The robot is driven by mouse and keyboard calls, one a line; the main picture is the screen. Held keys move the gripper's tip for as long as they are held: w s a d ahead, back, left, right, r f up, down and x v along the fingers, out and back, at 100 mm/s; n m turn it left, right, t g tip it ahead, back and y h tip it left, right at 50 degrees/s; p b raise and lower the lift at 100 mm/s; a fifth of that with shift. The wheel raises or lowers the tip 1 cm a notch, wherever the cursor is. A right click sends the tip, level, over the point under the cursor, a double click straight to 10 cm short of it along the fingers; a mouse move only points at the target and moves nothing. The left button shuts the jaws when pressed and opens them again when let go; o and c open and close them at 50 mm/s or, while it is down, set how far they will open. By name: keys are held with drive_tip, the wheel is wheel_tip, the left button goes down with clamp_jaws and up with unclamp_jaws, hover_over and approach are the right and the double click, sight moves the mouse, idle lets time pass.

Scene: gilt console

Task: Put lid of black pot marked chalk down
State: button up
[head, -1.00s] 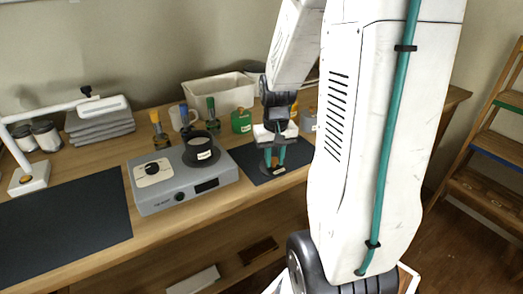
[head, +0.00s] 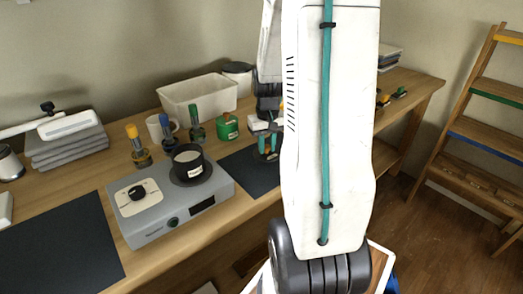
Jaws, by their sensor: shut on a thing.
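The black pot (head: 188,165) stands open on the right part of the grey hotplate unit (head: 150,222). A pale surface shows inside it, and its white label is too small to read surely. My gripper (head: 267,143) is right of the pot, over the far part of a dark mat (head: 250,178). Its teal fingers are shut on a dark round lid (head: 268,156), partly hidden by my arm. I cannot tell whether the lid touches the mat.
Behind the hotplate stand several colour-topped bottles, a white mug (head: 156,127), a white bin (head: 200,98) and a green canister (head: 228,126). Another dark mat (head: 55,245) lies bare at left. The mat's front part is clear. A wooden ladder (head: 480,125) stands at right.

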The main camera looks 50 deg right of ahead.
sight(266, 153)
drive_tip(key=shift+w+f, duration=0.15)
drive_tip(key=shift+f, duration=1.6)
drive_tip(key=shift+f, duration=0.1)
drive_tip(key=o, duration=1)
drive_tip(key=shift+c, duration=0.2)
